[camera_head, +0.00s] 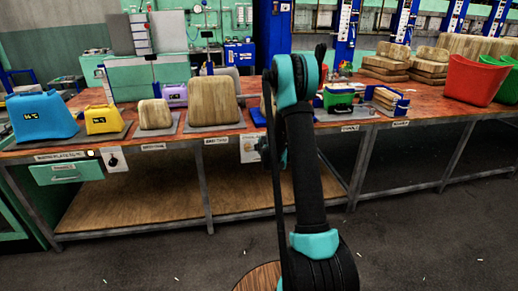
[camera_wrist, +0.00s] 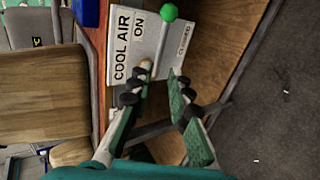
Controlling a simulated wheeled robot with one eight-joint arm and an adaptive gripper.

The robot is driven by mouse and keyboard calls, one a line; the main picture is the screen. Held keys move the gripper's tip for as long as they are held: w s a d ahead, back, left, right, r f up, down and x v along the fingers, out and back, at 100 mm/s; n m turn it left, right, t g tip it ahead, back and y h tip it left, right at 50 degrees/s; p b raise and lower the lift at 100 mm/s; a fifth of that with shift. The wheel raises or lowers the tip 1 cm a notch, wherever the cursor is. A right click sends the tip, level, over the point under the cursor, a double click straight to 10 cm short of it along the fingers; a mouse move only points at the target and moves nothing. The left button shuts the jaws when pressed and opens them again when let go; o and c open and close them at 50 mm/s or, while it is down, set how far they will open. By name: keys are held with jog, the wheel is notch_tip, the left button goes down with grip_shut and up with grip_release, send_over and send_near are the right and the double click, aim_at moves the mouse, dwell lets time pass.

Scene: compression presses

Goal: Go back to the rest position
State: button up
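My gripper (camera_wrist: 162,77) is open in the wrist view, its two green-padded fingers apart with nothing between them. The fingertips are in front of a white panel (camera_wrist: 149,45) marked "COOL AIR" and "ON". A lever with a green knob (camera_wrist: 169,12) stands out from that panel, apart from the fingertips. In the head view my arm reaches forward to the front edge of the workbench (camera_head: 235,131), and the gripper is mostly hidden behind it. A white panel (camera_head: 249,156) hangs below the bench edge there.
On the bench stand a blue piece (camera_head: 42,117), a yellow piece (camera_head: 103,120), a small wooden block (camera_head: 154,114) and a large wooden block (camera_head: 213,101). At right are a green box (camera_head: 338,97), a red bin (camera_head: 473,80) and stacked wood.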

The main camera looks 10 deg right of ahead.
jog(key=s+a+r+m+g, duration=0.15)
jog(key=s+r+m, duration=0.25)
jog(key=s, duration=0.7)
jog(key=s+a+r+m+g, duration=0.15)
jog(key=s+r+m, duration=0.3)
jog(key=s, duration=0.65)
jog(key=s+f+m+g, duration=0.2)
jog(key=s+m, duration=0.3)
jog(key=s, duration=0.9)
jog(key=s+f+m+g, duration=0.1)
jog(key=s+m, duration=0.3)
jog(key=s, duration=1)
jog(key=shift+s+a+f+m+g, duration=0.3)
jog(key=shift+f+m+g, duration=0.05)
jog(key=shift+g, duration=0.15)
